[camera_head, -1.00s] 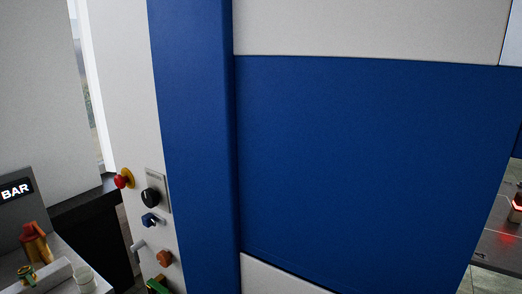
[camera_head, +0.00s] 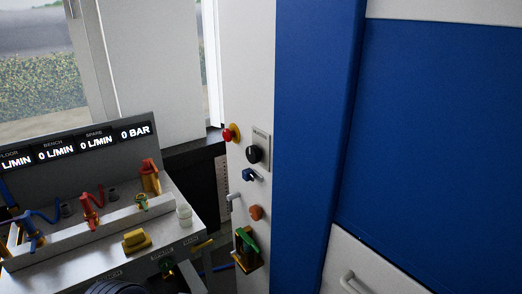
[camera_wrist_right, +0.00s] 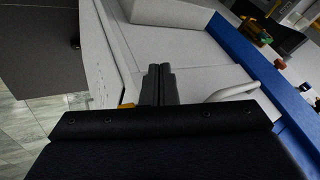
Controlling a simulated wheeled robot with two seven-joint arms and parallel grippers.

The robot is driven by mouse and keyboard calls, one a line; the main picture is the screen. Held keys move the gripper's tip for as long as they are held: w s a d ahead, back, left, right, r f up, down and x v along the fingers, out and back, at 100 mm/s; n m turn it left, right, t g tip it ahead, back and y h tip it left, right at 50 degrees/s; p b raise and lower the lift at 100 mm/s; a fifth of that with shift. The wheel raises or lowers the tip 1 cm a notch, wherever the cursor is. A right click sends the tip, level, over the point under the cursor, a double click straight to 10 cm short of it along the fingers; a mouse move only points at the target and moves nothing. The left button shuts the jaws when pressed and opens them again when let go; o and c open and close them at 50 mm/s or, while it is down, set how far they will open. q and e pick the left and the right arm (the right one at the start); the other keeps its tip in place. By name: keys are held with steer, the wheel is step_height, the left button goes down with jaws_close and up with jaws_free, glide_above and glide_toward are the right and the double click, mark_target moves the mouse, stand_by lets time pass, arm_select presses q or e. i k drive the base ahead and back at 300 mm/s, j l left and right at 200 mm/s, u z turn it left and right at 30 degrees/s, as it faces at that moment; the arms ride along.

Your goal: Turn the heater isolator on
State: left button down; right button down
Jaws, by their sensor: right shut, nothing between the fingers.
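A black rotary knob (camera_head: 254,155) on a grey plate stands on the narrow white panel beside the blue cabinet face. It looks like the heater isolator, but the plate's lettering is too small to read. My right gripper (camera_wrist_right: 158,72) is shut and empty, over a pale surface in the right wrist view, apart from the panel controls at the upper right. Neither gripper shows in the head view.
An orange knob (camera_head: 256,212) and a green-handled valve (camera_head: 246,241) sit lower on the panel. A grey bench (camera_head: 120,262) with coloured valves and flow displays stands left. The blue cabinet (camera_head: 440,130) fills the right. A white handle (camera_wrist_right: 232,92) is right of my right gripper.

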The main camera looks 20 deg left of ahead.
mark_target(253, 153)
steer(key=j+u, duration=0.15)
steer(key=j, duration=1.3)
